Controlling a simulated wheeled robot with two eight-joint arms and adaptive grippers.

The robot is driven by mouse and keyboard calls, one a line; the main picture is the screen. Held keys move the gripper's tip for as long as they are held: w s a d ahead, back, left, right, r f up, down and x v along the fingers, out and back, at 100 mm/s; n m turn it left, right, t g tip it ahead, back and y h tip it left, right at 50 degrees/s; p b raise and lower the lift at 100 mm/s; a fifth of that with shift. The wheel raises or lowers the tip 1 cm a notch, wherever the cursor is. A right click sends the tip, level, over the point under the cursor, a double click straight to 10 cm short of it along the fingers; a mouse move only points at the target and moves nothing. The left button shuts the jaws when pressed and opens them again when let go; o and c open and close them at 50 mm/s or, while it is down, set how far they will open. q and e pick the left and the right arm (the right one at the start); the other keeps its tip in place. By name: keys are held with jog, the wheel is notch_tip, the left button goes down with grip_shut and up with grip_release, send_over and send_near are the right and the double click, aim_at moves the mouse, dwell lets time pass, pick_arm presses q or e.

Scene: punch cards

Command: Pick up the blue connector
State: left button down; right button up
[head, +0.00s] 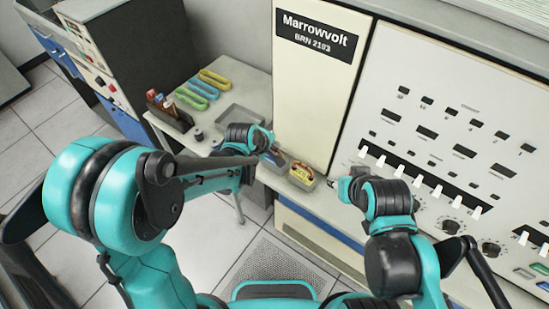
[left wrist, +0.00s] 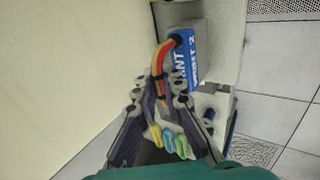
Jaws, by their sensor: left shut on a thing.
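The blue connector (left wrist: 183,62) has a blue lettered face and a red-and-yellow cable loop (left wrist: 160,55) in the left wrist view. My left gripper (left wrist: 164,88) is shut at that loop, with the blue face just beyond the fingertips. In the head view my left gripper (head: 275,149) is by the cream cabinet, and the connector (head: 277,159) is mostly hidden at its tips. I cannot tell whether the connector is lifted or resting. My right gripper (head: 333,182) is to the right, apart from it, and its jaws are too small to read.
A grey tray (head: 314,183) with a yellow-and-red connector (head: 302,172) sits on the ledge between my grippers. A side table (head: 238,90) holds coloured loops (head: 203,87), a dark box (head: 170,117) and an empty tray (head: 240,115). The switch panel (head: 450,110) stands at right.

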pick_arm(q)
notch_tip(320, 180, up, 10)
jog(key=shift+f+p, duration=0.1)
jog(key=shift+p, duration=0.65)
notch_tip(320, 180, up, 5)
jog(key=p, duration=0.3)
jog(key=shift+p, duration=0.35)
